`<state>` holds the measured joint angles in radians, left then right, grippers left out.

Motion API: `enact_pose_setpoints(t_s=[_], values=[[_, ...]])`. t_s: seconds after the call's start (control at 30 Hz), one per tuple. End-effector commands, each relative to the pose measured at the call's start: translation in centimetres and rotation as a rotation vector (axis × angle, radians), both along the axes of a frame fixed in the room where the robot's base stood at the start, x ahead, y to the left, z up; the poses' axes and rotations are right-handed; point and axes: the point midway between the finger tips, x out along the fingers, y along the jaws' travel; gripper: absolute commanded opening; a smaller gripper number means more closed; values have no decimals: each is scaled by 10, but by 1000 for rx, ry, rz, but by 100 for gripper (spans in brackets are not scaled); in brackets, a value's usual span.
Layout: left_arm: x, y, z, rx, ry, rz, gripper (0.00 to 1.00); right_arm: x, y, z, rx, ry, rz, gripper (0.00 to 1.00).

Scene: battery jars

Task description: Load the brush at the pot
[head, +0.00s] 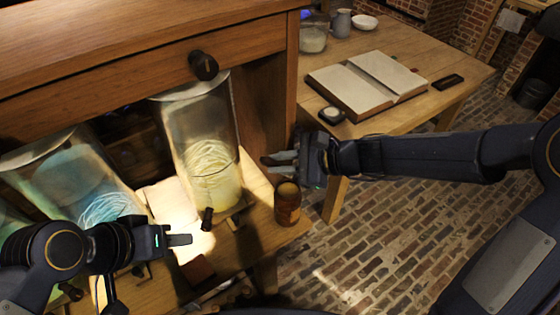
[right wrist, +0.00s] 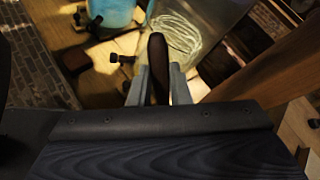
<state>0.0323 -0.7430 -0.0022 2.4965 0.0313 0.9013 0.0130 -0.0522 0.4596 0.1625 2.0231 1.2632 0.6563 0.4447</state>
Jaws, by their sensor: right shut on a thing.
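The pot (head: 288,208) is a small amber-brown jar with a dark top, standing at the right end of the wooden shelf in the head view. My right gripper (head: 268,161) is above it and slightly left. In the right wrist view my right gripper (right wrist: 158,90) is shut on a dark brown handle (right wrist: 158,60), which looks like the brush. The brush's bristle end is hidden, and I cannot tell whether it touches the pot. My left gripper (head: 180,240) is over the shelf at lower left, with nothing visible in it; its finger gap is not clear.
A tall glass jar (head: 190,125) with pale coiled strands stands left of the pot, and a blue-tinted jar (head: 70,175) further left. A wooden cabinet (head: 130,45) overhangs them. A table (head: 430,55) with an open book (head: 368,83) is behind. The brick floor (head: 370,230) is clear.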

Motion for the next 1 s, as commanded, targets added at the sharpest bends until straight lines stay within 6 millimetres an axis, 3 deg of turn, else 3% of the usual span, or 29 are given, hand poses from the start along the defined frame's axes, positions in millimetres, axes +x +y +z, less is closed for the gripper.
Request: enact_pose_setpoints(t_s=[0.27,0.7,1.0], values=[[0,0,-9,0,0,0,36,0,2,-7,18,-5,-18,0],[0,0,-46,0,0,0,36,0,2,-51,17,-4,-17,0],[0,0,-51,0,0,0,36,0,2,-57,17,-5,-17,0]])
